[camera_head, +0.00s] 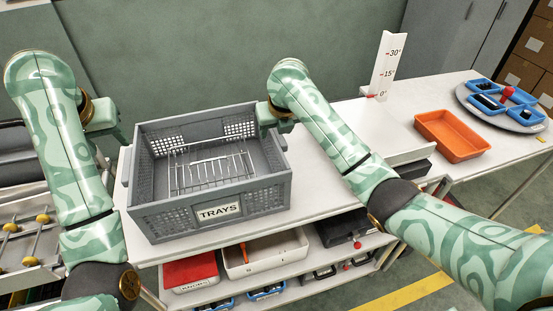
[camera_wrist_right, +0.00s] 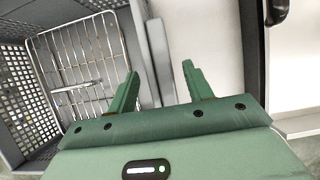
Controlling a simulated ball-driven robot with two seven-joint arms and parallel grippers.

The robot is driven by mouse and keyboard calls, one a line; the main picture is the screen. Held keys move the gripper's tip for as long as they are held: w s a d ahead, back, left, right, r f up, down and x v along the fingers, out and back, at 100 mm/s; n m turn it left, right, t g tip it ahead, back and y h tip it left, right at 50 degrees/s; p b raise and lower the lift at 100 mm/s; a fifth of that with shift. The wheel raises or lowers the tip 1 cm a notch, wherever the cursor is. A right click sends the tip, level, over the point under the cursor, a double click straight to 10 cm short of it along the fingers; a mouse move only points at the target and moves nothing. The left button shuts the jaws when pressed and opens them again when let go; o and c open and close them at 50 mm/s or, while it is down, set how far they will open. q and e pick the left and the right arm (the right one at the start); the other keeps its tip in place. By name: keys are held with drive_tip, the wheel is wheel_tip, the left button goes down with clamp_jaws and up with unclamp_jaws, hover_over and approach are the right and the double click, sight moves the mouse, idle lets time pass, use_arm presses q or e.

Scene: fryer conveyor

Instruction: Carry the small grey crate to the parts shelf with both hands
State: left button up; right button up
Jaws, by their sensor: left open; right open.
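The small grey crate (camera_head: 170,224) stands on the white bench top, with a "TRAYS" label on its front wall and a wire rack (camera_head: 205,170) inside. My left gripper (camera_head: 121,136) is at the crate's back left edge, near the left handle (camera_head: 126,165); its fingertips are hard to make out. My right gripper (camera_head: 272,122) is at the crate's right wall. In the right wrist view it (camera_wrist_right: 160,72) is open, with the crate's grey side handle (camera_wrist_right: 161,60) lying between its spread fingers. I cannot tell whether they touch it.
A raised white surface (camera_head: 400,145) with an angle scale (camera_head: 387,65) lies right of the crate. An orange tray (camera_head: 452,136) and a round grey tray (camera_head: 500,112) with blue bins stand further right. A lower shelf holds a red-topped box (camera_head: 190,270) and a white bin (camera_head: 265,254).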

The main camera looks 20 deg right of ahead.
drive_tip(key=v, duration=1)
drive_tip(key=shift+f, duration=0.1)
